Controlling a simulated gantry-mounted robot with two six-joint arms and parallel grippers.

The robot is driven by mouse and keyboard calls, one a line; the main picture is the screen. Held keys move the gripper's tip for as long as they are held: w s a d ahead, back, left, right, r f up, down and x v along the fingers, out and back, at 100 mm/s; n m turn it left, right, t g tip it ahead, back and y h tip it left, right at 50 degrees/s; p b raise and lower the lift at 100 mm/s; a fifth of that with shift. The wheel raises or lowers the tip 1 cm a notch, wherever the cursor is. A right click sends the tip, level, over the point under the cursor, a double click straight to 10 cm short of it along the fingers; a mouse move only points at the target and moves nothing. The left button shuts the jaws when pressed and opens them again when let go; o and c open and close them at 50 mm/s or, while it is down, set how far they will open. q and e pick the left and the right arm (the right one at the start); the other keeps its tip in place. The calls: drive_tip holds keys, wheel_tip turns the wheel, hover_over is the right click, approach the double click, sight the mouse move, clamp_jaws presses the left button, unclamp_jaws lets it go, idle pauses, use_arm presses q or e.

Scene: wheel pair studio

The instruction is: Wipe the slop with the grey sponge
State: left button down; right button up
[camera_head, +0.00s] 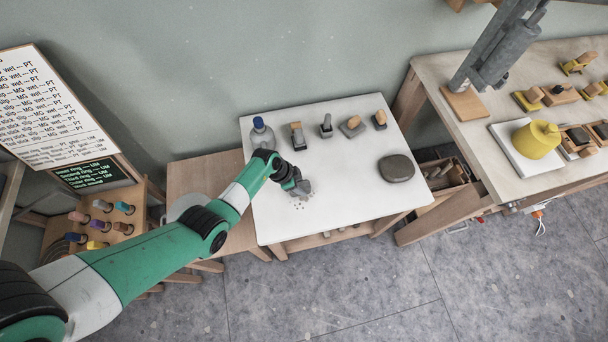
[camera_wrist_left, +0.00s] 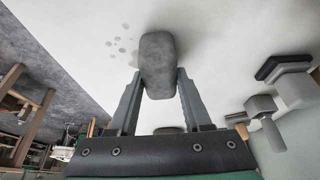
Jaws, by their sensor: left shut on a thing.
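My left gripper (camera_head: 297,187) reaches over the white-topped table (camera_head: 340,205). It is shut on the grey sponge (camera_head: 306,189), which shows clearly between both fingers in the left wrist view (camera_wrist_left: 157,65). The sponge is a rounded grey block close to the tabletop; whether it touches the top I cannot tell. The slop (camera_head: 302,204) is a small patch of grey drops beside the sponge, near the table's front side. In the left wrist view the drops (camera_wrist_left: 122,46) lie just left of the sponge. My right gripper is not in view.
A blue-capped grey bottle (camera_head: 261,133) and several small tools, including a wooden-topped one (camera_head: 351,126), line the table's back. A dark grey stone (camera_head: 396,168) sits at the right. The middle is clear. A workbench (camera_head: 455,68) with a yellow pot (camera_head: 536,139) stands at right.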

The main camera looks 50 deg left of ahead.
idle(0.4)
use_arm(q)
drive_tip(key=shift+s+d, duration=0.25)
drive_tip(key=shift+d, duration=0.25)
drive_tip(key=shift+s+d+p, duration=0.15)
drive_tip(key=shift+s+d, duration=0.1)
drive_tip(key=shift+d, duration=0.25)
drive_tip(key=shift+s+d+p, duration=0.15)
drive_tip(key=shift+s+d, duration=0.1)
drive_tip(key=shift+d, duration=0.25)
drive_tip(key=shift+s+d+f, duration=0.1)
drive_tip(key=shift+s+d, duration=0.2)
drive_tip(key=shift+d, duration=0.25)
drive_tip(key=shift+s+d, duration=0.5)
drive_tip(key=shift+d, duration=0.2)
drive_tip(key=shift+r, duration=0.2)
